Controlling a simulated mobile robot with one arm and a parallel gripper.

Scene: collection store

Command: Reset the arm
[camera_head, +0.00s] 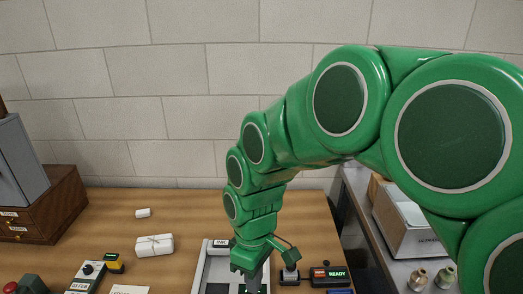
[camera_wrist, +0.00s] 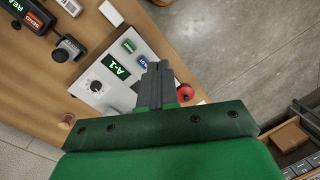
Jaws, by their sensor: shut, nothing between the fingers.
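My green arm reaches from the right of the head view down to the wooden table (camera_head: 185,215). My gripper (camera_head: 253,284) points down there, and its tips are cut off or hard to make out at the bottom edge. In the wrist view my gripper (camera_wrist: 158,68) shows its dark fingers together, with nothing between them. Behind the fingers lies a light grey panel (camera_wrist: 95,68) with a dial, a green A-1 display (camera_wrist: 116,67) and small buttons. A red knob (camera_wrist: 185,92) is just right of the fingers. I cannot tell whether the fingertips touch the panel.
A device reading READY (camera_head: 330,273) stands right of my gripper. A white wrapped bundle (camera_head: 154,245) and a small white block (camera_head: 143,213) lie left. A wooden drawer cabinet (camera_head: 45,210) is far left. A side surface at right holds a grey box (camera_head: 405,222) and spools (camera_head: 418,278).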

